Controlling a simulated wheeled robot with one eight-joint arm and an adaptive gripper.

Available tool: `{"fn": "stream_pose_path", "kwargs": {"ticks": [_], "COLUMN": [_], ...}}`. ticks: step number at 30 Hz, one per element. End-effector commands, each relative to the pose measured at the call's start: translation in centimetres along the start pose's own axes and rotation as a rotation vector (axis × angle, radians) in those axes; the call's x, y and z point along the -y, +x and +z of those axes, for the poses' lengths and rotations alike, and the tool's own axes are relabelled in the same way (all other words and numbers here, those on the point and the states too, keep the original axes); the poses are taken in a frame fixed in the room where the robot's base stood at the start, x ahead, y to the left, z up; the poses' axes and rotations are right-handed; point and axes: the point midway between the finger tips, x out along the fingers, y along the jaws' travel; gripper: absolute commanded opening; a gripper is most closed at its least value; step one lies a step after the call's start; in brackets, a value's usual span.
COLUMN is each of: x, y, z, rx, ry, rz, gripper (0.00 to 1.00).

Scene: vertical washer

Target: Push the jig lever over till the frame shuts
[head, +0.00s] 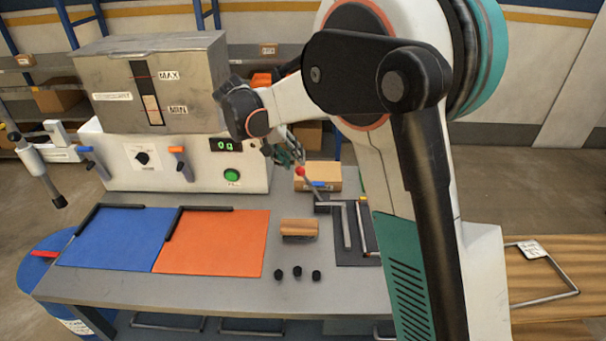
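The jig (347,226) stands on the right part of the grey table, with grey bars on a dark plate. My arm hides its right side, so I cannot tell how far its frame is open. A thin lever with a red knob (300,171) rises at the jig's back left and leans up to the left. My gripper (285,156) is just above and behind the red knob, partly hidden by my own arm. Its fingers are small and dark here. I cannot tell whether they touch the lever or whether they are open.
A washer with a metal tank (150,75) stands at the back left. Blue (112,238) and orange (212,243) mats lie in front of it. A wooden brush or block (299,229), several black pegs (297,272) and a cardboard box (322,177) are near the jig.

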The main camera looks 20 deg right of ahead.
Motion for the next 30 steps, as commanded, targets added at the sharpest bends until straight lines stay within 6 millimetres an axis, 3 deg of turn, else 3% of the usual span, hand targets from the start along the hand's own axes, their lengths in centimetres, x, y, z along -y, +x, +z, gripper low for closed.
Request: {"fn": "stream_pose_path", "kwargs": {"ticks": [6,14,30], "x": [2.8,3.0,2.4], "y": [1.9,3.8,13.6], "z": [-0.8,-0.9,-0.8], "rx": [0.003,0.004,0.004], "ry": [0.035,0.043,0.042], "rz": [0.063,0.074,0.073], "gripper": [0.3,0.3,0.3]}}
